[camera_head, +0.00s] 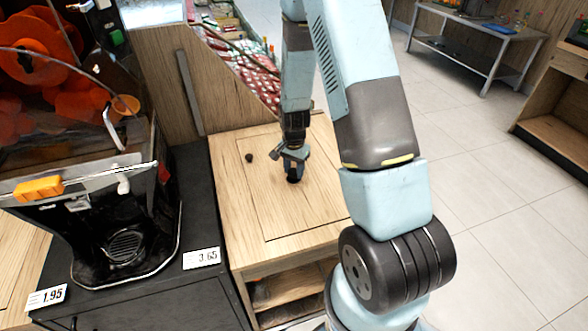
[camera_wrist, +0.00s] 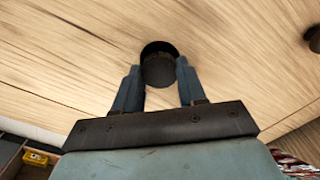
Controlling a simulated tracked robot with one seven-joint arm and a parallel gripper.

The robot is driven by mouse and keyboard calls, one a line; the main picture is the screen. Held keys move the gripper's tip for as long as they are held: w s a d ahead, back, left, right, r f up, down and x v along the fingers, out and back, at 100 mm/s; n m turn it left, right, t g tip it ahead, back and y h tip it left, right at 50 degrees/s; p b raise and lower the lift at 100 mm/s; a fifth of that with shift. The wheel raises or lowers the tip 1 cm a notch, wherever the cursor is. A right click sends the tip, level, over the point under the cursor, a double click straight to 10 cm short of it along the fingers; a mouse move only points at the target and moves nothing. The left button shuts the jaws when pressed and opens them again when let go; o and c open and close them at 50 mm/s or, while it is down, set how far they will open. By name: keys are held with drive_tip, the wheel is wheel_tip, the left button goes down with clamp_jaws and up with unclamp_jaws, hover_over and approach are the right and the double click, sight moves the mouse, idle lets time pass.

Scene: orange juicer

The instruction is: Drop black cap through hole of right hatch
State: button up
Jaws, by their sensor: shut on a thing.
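My gripper (camera_head: 293,165) is shut on the black cap (camera_head: 294,178), above the wooden hatch panel (camera_head: 285,215) on the counter right of the juicer. In the wrist view the cap (camera_wrist: 160,68) sits between the two fingertips (camera_wrist: 158,76), its dark round end facing up in the picture. A small dark round spot (camera_head: 249,157), which looks like the hatch's hole, lies left of my gripper. It also shows at the right edge of the wrist view (camera_wrist: 314,38). I cannot tell the exact height of the cap above the wood.
The orange juicer (camera_head: 125,225) stands on a dark counter at left, with price tags (camera_head: 201,258) on the front edge. An upright wooden panel (camera_head: 190,85) stands behind the hatch. Open shelves (camera_head: 290,292) are below. The wood around my gripper is clear.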

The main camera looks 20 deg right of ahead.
drive_tip(key=o, duration=1.1)
drive_tip(key=shift+o, duration=0.3)
drive_tip(key=shift+o, duration=1.2)
drive_tip(key=shift+r, duration=0.1)
drive_tip(key=shift+r, duration=3.45)
